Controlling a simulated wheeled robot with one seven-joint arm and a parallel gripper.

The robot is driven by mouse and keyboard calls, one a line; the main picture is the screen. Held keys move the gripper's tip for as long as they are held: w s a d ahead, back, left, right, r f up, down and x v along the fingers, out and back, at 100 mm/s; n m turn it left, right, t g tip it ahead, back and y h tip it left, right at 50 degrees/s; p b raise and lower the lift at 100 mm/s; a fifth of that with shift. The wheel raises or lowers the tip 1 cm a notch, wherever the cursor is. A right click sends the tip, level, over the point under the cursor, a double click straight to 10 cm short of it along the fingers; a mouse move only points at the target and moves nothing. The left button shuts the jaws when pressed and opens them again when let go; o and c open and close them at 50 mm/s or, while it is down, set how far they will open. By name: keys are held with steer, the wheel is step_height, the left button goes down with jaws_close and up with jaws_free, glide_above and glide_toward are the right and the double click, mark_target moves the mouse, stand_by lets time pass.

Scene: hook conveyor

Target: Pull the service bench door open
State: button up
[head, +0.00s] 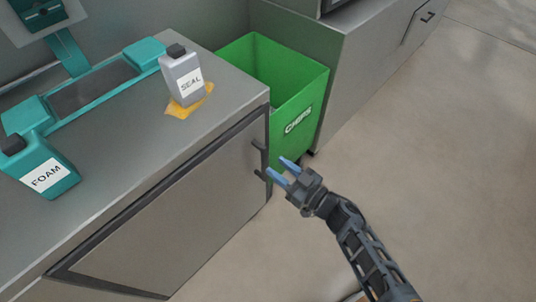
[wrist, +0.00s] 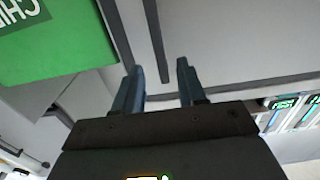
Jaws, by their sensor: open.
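The service bench (head: 225,85) has a grey door (head: 185,215) with a dark frame on its front. The door looks shut. A short dark handle (head: 260,160) is at the door's right end. My gripper (head: 277,167) is open and empty just to the right of the handle, its blue fingers pointing toward it. In the wrist view my gripper (wrist: 159,68) shows both fingers apart. A dark bar (wrist: 154,35), seemingly the handle, runs down to the gap between the fingertips. I cannot tell whether they touch.
A green bin (head: 290,90) labelled CHIPS stands beside the bench, close beyond my gripper. A SEAL bottle (head: 182,75) and a FOAM bottle (head: 45,170) stand on the bench top. Another grey cabinet (head: 370,50) is behind. The floor (head: 440,160) at right is clear.

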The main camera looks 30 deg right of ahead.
mark_target(265, 158)
steer(key=b+x, duration=0.1)
steer(key=x, duration=0.5)
steer(key=shift+w+a, duration=0.1)
steer(key=shift+w, duration=0.15)
steer(key=shift+c, duration=0.3)
jaws_close()
